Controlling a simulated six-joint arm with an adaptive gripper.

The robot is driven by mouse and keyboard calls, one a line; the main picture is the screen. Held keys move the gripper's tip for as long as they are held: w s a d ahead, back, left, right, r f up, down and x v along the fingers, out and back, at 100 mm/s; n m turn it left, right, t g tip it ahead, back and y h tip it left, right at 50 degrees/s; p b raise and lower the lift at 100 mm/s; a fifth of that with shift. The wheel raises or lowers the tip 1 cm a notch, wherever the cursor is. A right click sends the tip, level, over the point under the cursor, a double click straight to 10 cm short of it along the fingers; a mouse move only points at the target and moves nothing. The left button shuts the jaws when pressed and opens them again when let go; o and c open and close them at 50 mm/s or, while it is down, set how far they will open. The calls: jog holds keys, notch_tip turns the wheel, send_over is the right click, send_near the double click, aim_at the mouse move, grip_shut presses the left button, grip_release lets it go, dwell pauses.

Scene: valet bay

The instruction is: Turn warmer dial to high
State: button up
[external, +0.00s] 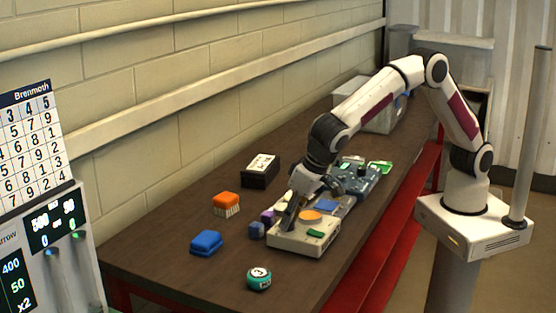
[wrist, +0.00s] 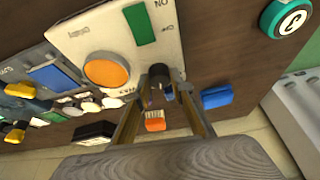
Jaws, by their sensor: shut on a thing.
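The warmer is a cream box (external: 290,241) on the dark bench, with a round orange plate (external: 311,216) and a green switch (external: 316,234). In the wrist view, the orange plate (wrist: 107,69) and green switch (wrist: 139,24) show on its top face. A dark dial knob (wrist: 159,74) stands near the box's edge, beside the orange plate. My gripper (wrist: 162,80) has its fingers on either side of this knob and is shut on it. In the external view, my gripper (external: 289,218) reaches down at the box's left side and hides the knob. The dial's setting cannot be read.
A blue block (external: 206,242), an orange brush (external: 226,202) and a teal round tin (external: 259,279) lie near the box. A black box (external: 261,171) stands by the wall. A blue panel unit (external: 362,182) adjoins the warmer's far side.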

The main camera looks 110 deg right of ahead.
jog(key=shift+f, duration=0.1)
jog(key=o, duration=1.1)
jog(key=shift+a+r, duration=0.1)
jog(key=shift+r, duration=0.1)
jog(key=shift+s+a+r, duration=0.15)
jog(key=shift+r, duration=0.3)
jog(key=s+a, duration=0.8)
jog(key=a, duration=0.1)
